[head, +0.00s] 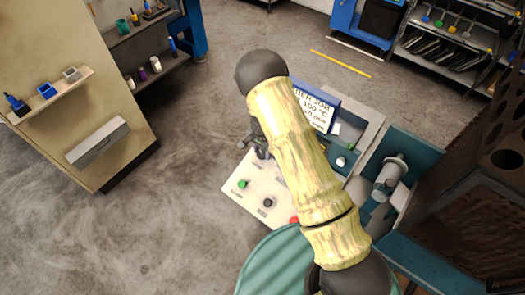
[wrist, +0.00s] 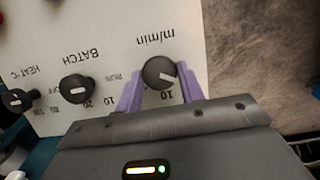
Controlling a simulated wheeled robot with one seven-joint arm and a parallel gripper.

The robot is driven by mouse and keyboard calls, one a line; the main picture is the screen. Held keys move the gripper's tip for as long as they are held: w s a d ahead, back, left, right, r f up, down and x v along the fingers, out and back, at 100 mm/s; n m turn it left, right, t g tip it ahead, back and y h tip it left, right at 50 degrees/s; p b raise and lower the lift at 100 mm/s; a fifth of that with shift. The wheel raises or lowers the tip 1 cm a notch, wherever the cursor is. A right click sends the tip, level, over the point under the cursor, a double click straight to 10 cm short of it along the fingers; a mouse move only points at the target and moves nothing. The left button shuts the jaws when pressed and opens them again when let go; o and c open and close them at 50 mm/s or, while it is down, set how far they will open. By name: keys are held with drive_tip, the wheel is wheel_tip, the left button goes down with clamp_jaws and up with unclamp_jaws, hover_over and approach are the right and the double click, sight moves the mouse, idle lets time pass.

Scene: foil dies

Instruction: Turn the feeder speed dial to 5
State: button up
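The feeder speed dial (wrist: 158,73) is a round black knob marked "m/min" on a white panel (wrist: 115,25), upside down in the wrist view. Its white pointer line points right and slightly down in the picture. A "10" shows just below the knob. My gripper (wrist: 160,78) has two purple fingers, one on each side of the knob, spread about as wide as it. I cannot tell whether they touch it. In the head view my arm hides this dial, and my gripper is mostly hidden behind it above the panel's far end.
The "BATCH" knob (wrist: 76,88) and the "HEAT °C" knob (wrist: 17,99) sit left of the dial in the wrist view. The panel (head: 240,190) also carries a green button (head: 243,184) and a red button (head: 294,220). A written board (head: 316,108) stands behind. Open floor lies left.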

sight(262, 153)
drive_tip(key=o, duration=0.4)
drive_tip(key=shift+s+a, duration=0.15)
wheel_tip(262, 153, up, 18)
drive_tip(key=b, duration=0.5)
drive_tip(key=shift+f, duration=0.25)
